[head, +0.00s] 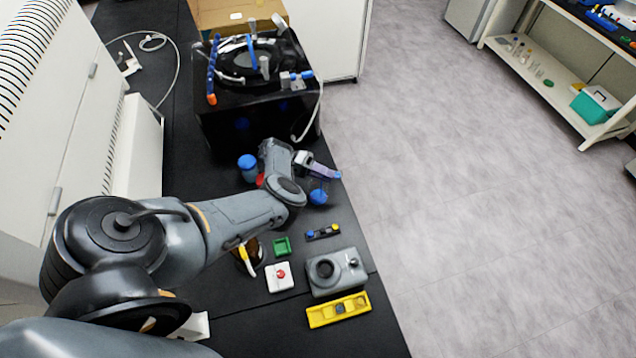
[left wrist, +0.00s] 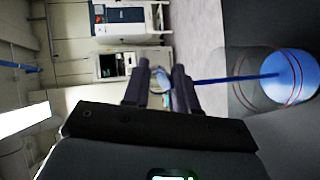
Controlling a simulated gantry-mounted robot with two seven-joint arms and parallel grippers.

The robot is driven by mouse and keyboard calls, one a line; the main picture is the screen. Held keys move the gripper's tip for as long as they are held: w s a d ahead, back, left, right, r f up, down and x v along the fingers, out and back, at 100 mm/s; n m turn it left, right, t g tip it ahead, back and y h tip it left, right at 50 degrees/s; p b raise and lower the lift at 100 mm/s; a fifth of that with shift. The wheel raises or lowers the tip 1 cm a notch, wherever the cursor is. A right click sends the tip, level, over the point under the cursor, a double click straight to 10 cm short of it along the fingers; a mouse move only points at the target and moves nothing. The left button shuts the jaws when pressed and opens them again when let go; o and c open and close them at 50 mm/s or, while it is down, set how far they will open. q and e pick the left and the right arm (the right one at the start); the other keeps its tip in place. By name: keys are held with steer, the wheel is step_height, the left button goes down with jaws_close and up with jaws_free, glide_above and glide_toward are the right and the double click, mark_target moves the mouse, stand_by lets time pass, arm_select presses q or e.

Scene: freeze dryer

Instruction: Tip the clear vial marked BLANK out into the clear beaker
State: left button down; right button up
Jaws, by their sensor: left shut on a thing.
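My left gripper (head: 326,172) reaches in over the right edge of the black bench, tilted sideways. It is shut on a small clear thing, likely the vial (left wrist: 160,86), which shows between the fingertips in the left wrist view. Its marking cannot be read, and it is hard to make out in the head view. A clear beaker-like vessel with blue at its bottom (head: 318,196) stands just below the gripper in the head view. In the left wrist view this vessel (left wrist: 245,82) lies to the right of the fingers, apart from them, with red rings and a thin blue rod. My right gripper is out of view.
The black freeze dryer (head: 255,125) stands behind the gripper. A blue-capped bottle (head: 247,163) is left of the wrist. Nearer are a green tray (head: 282,246), a white switch box (head: 280,278), a grey device (head: 336,272) and a yellow rack (head: 322,316). Floor lies right.

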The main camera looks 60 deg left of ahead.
arm_select(q)
steer(key=shift+a+r, duration=0.1)
steer(key=shift+r, duration=0.05)
steer(key=shift+r, duration=0.1)
steer(key=shift+r+p, duration=0.2)
steer(key=shift+p, duration=0.25)
steer(key=shift+s+r+t+h, duration=0.1)
steer(key=shift+t+h, duration=0.2)
steer(key=shift+h, duration=0.1)
steer(key=shift+r+p, duration=0.1)
steer(key=shift+p, duration=0.2)
steer(key=shift+r+m, duration=0.2)
steer(key=shift+m, duration=0.1)
steer(key=shift+s+m+t+h, duration=0.1)
steer(key=shift+m+t+h, duration=0.2)
steer(key=shift+t+h, duration=0.4)
steer(key=shift+r, duration=0.1)
stand_by(0.3)
